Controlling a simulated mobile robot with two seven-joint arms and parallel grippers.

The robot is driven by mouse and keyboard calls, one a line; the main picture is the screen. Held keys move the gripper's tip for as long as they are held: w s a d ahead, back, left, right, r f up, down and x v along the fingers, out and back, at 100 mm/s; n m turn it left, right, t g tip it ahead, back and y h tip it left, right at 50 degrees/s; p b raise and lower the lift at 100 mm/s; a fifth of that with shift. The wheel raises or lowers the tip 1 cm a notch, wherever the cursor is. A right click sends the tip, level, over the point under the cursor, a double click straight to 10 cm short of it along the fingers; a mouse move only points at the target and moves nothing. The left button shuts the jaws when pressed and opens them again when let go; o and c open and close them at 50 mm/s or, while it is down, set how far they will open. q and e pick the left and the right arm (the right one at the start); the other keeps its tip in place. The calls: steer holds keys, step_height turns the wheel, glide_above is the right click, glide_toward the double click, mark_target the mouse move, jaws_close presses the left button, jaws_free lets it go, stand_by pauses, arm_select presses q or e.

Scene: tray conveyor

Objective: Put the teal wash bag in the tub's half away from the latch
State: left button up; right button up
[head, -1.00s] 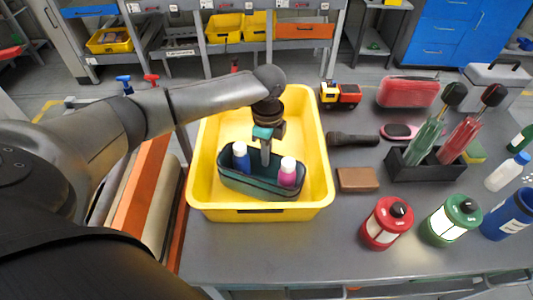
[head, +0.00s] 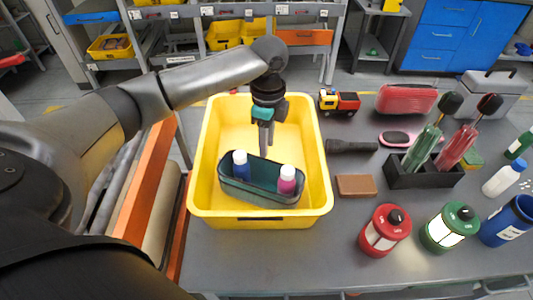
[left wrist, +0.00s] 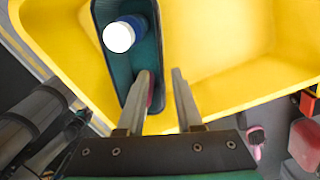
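The teal wash bag (head: 236,190) lies open-topped inside the yellow tub (head: 203,205), in the half nearest me. A blue bottle (head: 241,170) and a pink bottle (head: 287,183), both white-capped, stand in it. A dark strip (head: 262,219) shows on the tub's near wall; I cannot tell whether it is the latch. My left gripper (head: 266,152) points down at the bag's far wall. In the left wrist view, its fingers (left wrist: 161,75) are apart with nothing gripped, one overlapping the bag (left wrist: 150,50), the other to its right. My right gripper is out of view.
The tub's far half is empty.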

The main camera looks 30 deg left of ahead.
arm_select(q)
steer(key=shift+w+r, duration=0.1)
steer(key=shift+r, duration=2.2)
